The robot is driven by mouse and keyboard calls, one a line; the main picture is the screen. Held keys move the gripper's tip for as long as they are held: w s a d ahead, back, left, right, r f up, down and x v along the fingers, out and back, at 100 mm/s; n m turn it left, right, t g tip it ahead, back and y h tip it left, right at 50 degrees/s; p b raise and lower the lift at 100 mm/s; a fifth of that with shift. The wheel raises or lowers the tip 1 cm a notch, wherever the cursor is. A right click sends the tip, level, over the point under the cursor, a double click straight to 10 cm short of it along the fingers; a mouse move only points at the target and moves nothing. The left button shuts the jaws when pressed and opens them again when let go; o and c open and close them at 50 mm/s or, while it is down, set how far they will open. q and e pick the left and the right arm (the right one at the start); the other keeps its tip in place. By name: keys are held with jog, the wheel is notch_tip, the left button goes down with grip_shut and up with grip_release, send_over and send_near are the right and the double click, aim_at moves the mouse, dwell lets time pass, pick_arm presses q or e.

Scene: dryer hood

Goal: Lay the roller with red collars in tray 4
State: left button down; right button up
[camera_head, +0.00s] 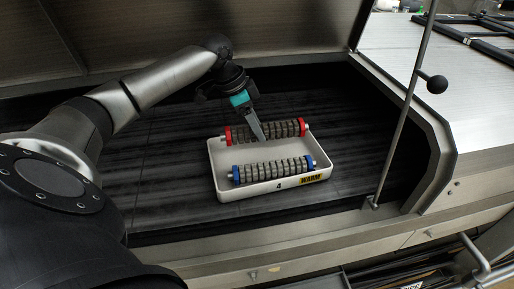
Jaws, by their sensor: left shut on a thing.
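The roller with red collars (283,130) is at the far side of the white tray 4 (254,193), lying lengthwise left to right. It has a dark ribbed body and a red collar at each end. My left gripper (262,133) reaches down from the upper left and is shut on this roller near its middle. I cannot tell whether the roller rests on the tray floor or is held just above it. A second roller with blue collars (273,171) lies in the near side of the tray. The tray's front wall bears a "4" and a yellow "WARM" label. My right gripper is out of view.
The tray stands on a dark slatted bed (165,190) inside a metal hood. A thin rod with a black ball (437,84) rises at the right, in front of the hood's metal side (430,150). Dark bed surface is free on both sides of the tray.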

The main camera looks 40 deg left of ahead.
pick_arm(q)
jog(key=shift+f, duration=3.35)
jog(key=shift+f, duration=0.1)
jog(key=shift+c, duration=2.1)
grip_release()
jog(key=shift+b, duration=0.3)
jog(key=p+v, duration=0.1)
jog(key=v, duration=1.1)
